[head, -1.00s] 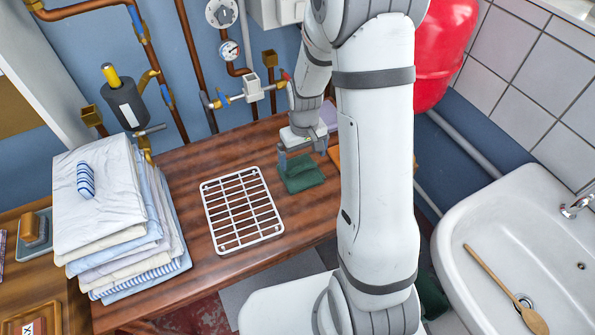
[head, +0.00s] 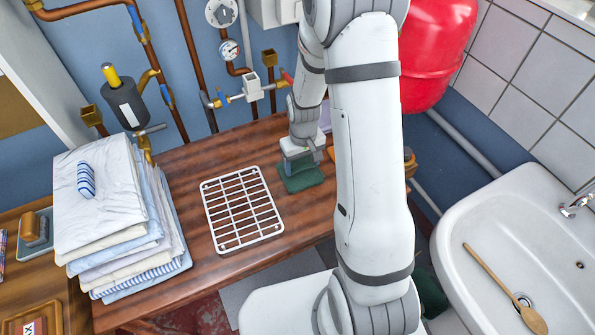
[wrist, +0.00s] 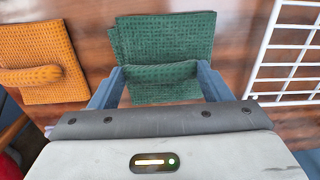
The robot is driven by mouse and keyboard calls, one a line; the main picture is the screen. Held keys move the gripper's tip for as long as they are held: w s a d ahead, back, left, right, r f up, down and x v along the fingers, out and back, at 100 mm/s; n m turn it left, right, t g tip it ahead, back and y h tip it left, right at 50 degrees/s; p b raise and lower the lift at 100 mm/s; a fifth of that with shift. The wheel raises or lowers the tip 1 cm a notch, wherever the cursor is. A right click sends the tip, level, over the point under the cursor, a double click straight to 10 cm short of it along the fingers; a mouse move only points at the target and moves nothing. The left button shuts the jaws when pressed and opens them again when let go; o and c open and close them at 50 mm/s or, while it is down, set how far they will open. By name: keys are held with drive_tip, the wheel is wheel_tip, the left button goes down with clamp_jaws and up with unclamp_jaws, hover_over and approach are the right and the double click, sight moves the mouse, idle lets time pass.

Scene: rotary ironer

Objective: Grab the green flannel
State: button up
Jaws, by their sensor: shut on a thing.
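The green flannel (head: 301,178) lies folded on the wooden table, just right of the white wire rack. In the wrist view the green flannel (wrist: 165,38) has a waffle-like weave, with a raised roll across it between my fingers. My gripper (head: 300,165) is down at the flannel, pointing at the table. In the wrist view my gripper (wrist: 160,78) has one blue-grey finger at each end of the roll and is shut on it. The flannel's flat part still appears to rest on the table; its near edge is hidden by my gripper.
The white wire rack (head: 241,207) lies close left of the flannel. An orange cloth (wrist: 40,60) with a similar roll lies beside it in the wrist view. A folded linen stack (head: 120,215) stands at the table's left. A white sink (head: 530,230) is at the right.

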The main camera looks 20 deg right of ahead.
drive_tip(key=shift+c, duration=0.9)
